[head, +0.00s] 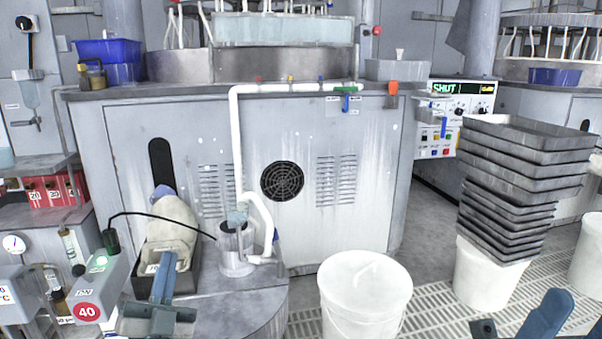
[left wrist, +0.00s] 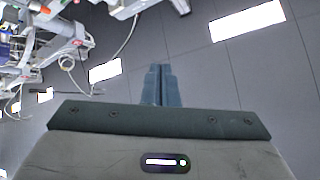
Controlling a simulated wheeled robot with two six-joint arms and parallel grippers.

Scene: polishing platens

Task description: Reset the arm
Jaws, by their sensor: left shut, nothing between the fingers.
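A clear beaker (head: 236,249) under a white pipe (head: 236,140) stands close to the right of my left gripper. A grey box with a red 40 label (head: 86,312) is to its left. A white lidded bucket (head: 365,293) and stacked grey trays (head: 521,160) stand further right.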

